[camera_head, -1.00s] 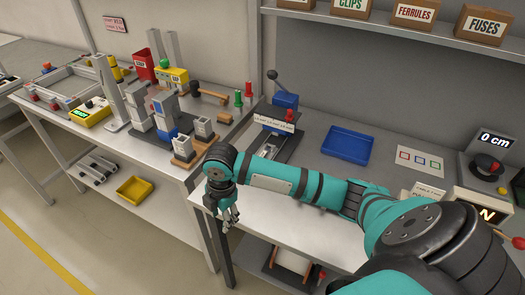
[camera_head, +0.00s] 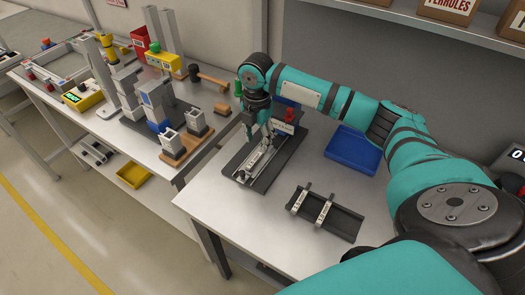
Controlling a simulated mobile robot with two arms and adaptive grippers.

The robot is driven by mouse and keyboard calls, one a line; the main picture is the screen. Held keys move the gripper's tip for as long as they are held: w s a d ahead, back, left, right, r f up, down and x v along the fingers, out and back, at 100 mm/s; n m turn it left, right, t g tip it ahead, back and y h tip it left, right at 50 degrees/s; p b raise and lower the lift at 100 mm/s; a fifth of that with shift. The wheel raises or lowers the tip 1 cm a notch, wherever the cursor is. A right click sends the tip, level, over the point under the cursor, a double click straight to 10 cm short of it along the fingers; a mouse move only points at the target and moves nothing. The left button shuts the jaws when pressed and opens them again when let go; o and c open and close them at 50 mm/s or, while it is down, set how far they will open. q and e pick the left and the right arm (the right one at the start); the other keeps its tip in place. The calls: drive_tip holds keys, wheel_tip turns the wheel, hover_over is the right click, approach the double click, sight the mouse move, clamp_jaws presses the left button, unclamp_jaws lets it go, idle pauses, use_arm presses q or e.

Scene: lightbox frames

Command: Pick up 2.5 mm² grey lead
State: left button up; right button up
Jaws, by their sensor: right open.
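My right gripper (camera_head: 259,134) points down over the dark fixture (camera_head: 236,166) on the near bench. It is open, and its fingers are close above the pale rail that runs along the fixture. I cannot tell whether the fingers touch anything there. I cannot make out a grey lead in this view; a thin lead at the rail would be too small to tell or hidden by the fingers. A dark holder (camera_head: 346,222) with two pale labelled strips lies on the bench to the right. My left gripper is not in view.
A blue tray (camera_head: 352,150) sits partly behind my right arm. A wooden block with grey connectors (camera_head: 172,147) stands on the left bench, near a yellow bin (camera_head: 134,176) on the lower shelf. The bench surface in front of the fixture is clear.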

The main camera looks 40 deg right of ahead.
sight(257, 157)
drive_tip(key=f, duration=0.2)
drive_tip(key=f+p, duration=0.1)
drive_tip(key=shift+s+a, duration=0.25)
drive_tip(key=shift+a, duration=0.15)
wheel_tip(257, 157, down, 2)
drive_tip(key=shift+f+p, duration=0.2)
drive_tip(key=shift+p, duration=0.1)
drive_tip(key=shift+d+f, duration=0.15)
drive_tip(key=shift+f, duration=0.35)
drive_tip(key=c, duration=0.5)
clamp_jaws()
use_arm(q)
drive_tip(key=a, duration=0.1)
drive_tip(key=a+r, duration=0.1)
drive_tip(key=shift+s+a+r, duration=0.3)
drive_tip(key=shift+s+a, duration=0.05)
